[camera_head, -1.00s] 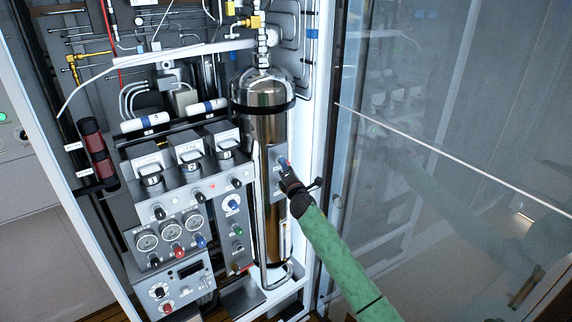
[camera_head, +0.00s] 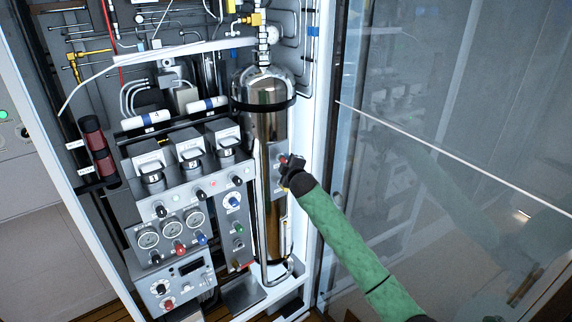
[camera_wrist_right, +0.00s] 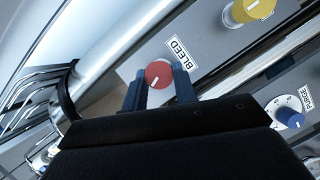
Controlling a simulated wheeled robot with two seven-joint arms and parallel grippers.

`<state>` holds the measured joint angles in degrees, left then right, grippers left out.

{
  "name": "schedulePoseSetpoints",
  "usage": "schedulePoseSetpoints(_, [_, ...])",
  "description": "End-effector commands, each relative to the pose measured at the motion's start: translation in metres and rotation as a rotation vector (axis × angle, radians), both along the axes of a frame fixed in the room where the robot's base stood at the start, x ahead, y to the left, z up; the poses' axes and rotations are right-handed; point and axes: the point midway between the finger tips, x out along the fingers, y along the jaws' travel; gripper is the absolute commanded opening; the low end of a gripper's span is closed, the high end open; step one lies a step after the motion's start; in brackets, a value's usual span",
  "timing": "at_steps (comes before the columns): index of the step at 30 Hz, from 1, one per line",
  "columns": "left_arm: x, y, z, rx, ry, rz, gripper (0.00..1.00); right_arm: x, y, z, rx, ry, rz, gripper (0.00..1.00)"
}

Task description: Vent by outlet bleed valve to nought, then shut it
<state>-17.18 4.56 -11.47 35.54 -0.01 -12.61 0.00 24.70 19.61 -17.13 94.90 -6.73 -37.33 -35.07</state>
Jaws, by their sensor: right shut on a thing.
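The bleed valve is a red round knob (camera_wrist_right: 159,74) with a white pointer line, next to a label reading BLEED (camera_wrist_right: 180,54) in the right wrist view. My right gripper (camera_wrist_right: 160,88) has its two dark fingers on either side of the red knob and is shut on it. In the head view the right gripper (camera_head: 287,167) is at the small grey plate (camera_head: 279,180) in front of the polished steel cylinder (camera_head: 266,125), and hides most of the knob. The pressure gauges (camera_head: 171,229) are small; their needles are hard to read. My left gripper is not in view.
In the right wrist view a yellow knob (camera_wrist_right: 252,9) is at the upper right and a blue PURGE knob (camera_wrist_right: 290,118) at the lower right. A control panel (camera_head: 190,200) stands left of the cylinder. A glass door (camera_head: 450,130) is at the right.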

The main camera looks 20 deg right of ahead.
Motion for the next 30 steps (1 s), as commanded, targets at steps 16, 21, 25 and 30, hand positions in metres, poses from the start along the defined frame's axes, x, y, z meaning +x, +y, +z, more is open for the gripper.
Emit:
schedulePoseSetpoints(16, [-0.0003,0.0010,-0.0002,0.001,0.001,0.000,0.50,0.0004,-0.0024,-0.0008,0.297,0.112,-0.002,0.05])
schedulePoseSetpoints(21, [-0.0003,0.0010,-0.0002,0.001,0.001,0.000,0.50,0.0003,-0.0022,-0.0012,0.326,0.123,-0.002,0.05])
schedulePoseSetpoints(25, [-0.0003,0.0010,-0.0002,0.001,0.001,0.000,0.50,0.0003,-0.0023,-0.0014,0.332,0.126,-0.002,0.05])
schedulePoseSetpoints(30, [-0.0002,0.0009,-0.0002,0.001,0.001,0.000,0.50,0.0002,-0.0022,-0.0017,0.333,0.127,-0.002,0.05])
